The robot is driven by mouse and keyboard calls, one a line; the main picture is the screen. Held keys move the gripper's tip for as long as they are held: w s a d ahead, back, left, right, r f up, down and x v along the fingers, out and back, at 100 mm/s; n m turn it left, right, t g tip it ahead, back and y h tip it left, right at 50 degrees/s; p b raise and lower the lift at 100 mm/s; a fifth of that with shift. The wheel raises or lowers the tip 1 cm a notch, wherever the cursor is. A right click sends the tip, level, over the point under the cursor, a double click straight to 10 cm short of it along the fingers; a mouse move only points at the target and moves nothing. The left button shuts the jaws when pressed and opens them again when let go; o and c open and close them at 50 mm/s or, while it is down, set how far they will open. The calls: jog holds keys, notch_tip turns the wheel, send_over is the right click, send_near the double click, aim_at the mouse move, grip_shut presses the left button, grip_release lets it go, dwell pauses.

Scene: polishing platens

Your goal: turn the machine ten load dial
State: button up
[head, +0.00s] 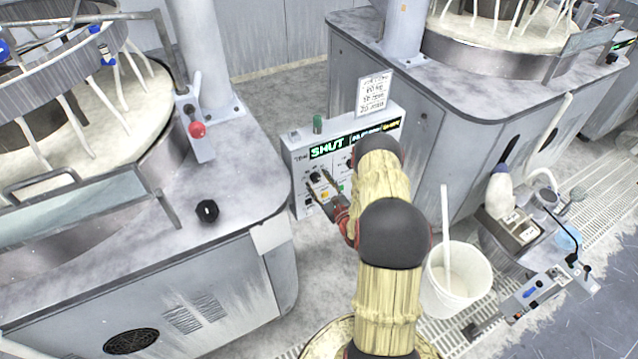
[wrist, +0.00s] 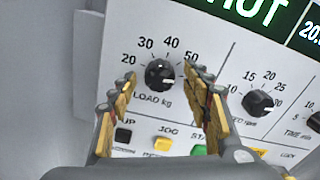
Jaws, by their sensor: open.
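The load dial (wrist: 160,74) is a round black knob with a scale marked 30, 40 and 50 above it and "LOAD kg" below. In the head view the dial (head: 315,177) is on the left of a white control panel (head: 297,160) with a green "SHUT" display. My gripper (wrist: 159,71) is open, with one finger to the left of the dial and one to the right. I see a gap on both sides of the knob, and no clear contact. In the head view my gripper (head: 320,187) is at the panel's lower left, partly over its buttons.
A second black knob (wrist: 258,103), marked rpm, is right of my right finger. Push buttons, including a yellow one (wrist: 161,143), lie below the dial. Grey machine bodies (head: 150,240) flank the panel. A white bucket (head: 457,280) stands on the floor at right.

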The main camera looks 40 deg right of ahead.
jog(key=v, duration=1.2)
dwell(0.6)
